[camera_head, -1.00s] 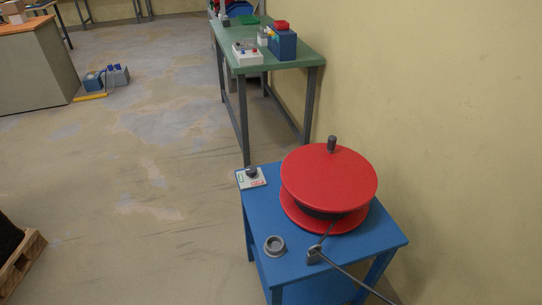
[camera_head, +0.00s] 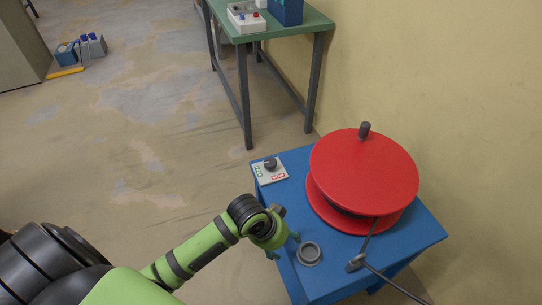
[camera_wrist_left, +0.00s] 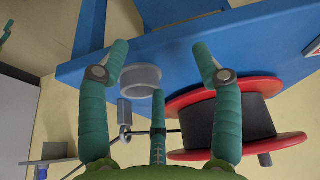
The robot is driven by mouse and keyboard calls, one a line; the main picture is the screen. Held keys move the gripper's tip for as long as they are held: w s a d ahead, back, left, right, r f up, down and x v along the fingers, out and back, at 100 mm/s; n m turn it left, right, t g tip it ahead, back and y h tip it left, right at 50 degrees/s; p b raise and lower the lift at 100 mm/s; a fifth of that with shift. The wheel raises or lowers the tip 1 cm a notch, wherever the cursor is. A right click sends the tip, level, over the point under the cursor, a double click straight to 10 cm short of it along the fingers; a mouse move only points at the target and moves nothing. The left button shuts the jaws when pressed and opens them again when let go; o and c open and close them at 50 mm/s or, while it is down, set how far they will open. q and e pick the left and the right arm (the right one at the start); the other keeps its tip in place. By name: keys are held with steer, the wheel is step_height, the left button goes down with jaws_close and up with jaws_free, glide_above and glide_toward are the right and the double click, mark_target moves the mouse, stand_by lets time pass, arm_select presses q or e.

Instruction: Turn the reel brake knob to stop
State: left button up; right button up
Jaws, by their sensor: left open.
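The reel brake knob (camera_head: 270,163) is a dark round knob on a small white plate (camera_head: 273,176) with green and red marks, at the far left corner of the blue table. The red reel (camera_head: 363,168) stands beside it to the right. My left gripper (camera_head: 284,246) is over the table's left edge, nearer than the knob and apart from it, beside a grey ring (camera_head: 309,253). In the left wrist view its fingers (camera_wrist_left: 160,75) are spread and empty, with the ring (camera_wrist_left: 140,77) and reel (camera_wrist_left: 240,125) beyond. The knob is not clear there. My right gripper is not in view.
The blue table (camera_head: 428,240) also carries a grey cable guide (camera_head: 355,263) with a dark cable running off it. A green bench (camera_head: 310,20) with boxes stands behind, near the yellow wall (camera_head: 450,80).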

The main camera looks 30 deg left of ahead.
arm_select(q)
steer(key=shift+m, duration=0.4)
steer(key=w, duration=0.2)
steer(key=w+a, duration=0.1)
steer(key=w, duration=0.2)
steer(key=shift+w+a+r, duration=0.15)
steer(key=shift+w+a, duration=0.15)
steer(key=shift+a, duration=0.05)
steer(key=w+a, duration=0.2)
steer(key=w+a+r, duration=0.1)
steer(key=w+a, duration=0.1)
steer(key=w, duration=0.1)
steer(key=shift+w+a+r, duration=0.1)
steer(key=shift+w+a, duration=0.2)
steer(key=shift+w, duration=0.05)
steer(key=n, duration=0.2)
glide_toward(271, 161)
steer(key=f, duration=0.2)
steer(key=shift+t+y, duration=0.3)
steer(key=shift+y, duration=0.1)
steer(key=shift+d+b+x, duration=0.2)
steer(key=shift+x, duration=1.55)
steer(key=shift+d+b+x, duration=0.15)
steer(key=shift+d+x, duration=0.05)
steer(key=shift+x, duration=1.55)
steer(key=shift+r, duration=0.1)
steer(key=shift+r, duration=0.15)
steer(key=c, duration=1.1)
